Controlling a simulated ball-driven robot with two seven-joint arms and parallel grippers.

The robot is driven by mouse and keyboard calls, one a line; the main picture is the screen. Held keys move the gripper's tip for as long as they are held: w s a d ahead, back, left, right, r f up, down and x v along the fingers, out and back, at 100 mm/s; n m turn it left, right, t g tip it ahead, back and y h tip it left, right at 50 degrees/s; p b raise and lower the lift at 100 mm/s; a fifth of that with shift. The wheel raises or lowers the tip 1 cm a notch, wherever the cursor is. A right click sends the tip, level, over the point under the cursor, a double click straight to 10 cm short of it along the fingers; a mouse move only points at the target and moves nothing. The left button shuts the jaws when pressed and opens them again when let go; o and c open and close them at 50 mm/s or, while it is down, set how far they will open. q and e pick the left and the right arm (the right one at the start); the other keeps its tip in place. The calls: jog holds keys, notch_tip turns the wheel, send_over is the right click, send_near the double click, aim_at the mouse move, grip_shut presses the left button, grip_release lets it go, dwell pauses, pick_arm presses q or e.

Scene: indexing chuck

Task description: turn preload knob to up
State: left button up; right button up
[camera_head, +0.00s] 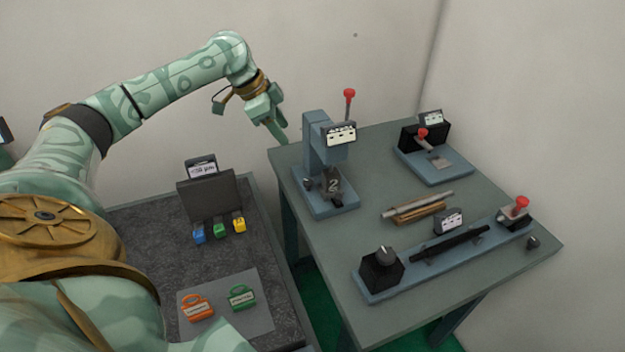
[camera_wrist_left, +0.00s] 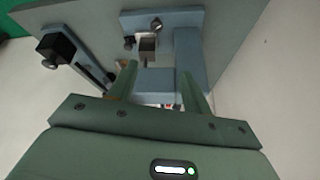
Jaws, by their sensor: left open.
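A black block with a round dark knob (camera_head: 384,254) on top stands at the near left end of a long blue rail. A small dark knob (camera_head: 308,184) also sits on the left side of the blue upright station. No readable label shows which is the preload knob, and the pointer direction is too small to tell. My left gripper (camera_head: 280,134) hangs in the air left of the upright station, apart from both knobs. In the left wrist view its open fingers (camera_wrist_left: 160,82) are empty, with the station beyond them and the block (camera_wrist_left: 55,46) upper left. My right gripper is out of view.
The blue upright station (camera_head: 318,140) has a red-tipped lever (camera_head: 349,94). Another red-knobbed device (camera_head: 423,134) stands behind, and loose rods (camera_head: 417,207) lie mid-table. The rail's far end has a red knob (camera_head: 521,202). A dark bench (camera_head: 252,262) with padlocks is at left.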

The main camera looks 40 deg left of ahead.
pick_arm(q)
jog(key=g+b, duration=0.1)
jog(key=b, duration=0.4)
send_near(307, 181)
jog(key=shift+n, duration=0.4)
jog(key=x, duration=0.7)
jog(key=shift+f, duration=0.2)
jog(key=shift+w+d+f, duration=0.2)
jog(key=shift+f, duration=0.2)
jog(key=c, duration=0.9)
jog(key=shift+c, duration=0.5)
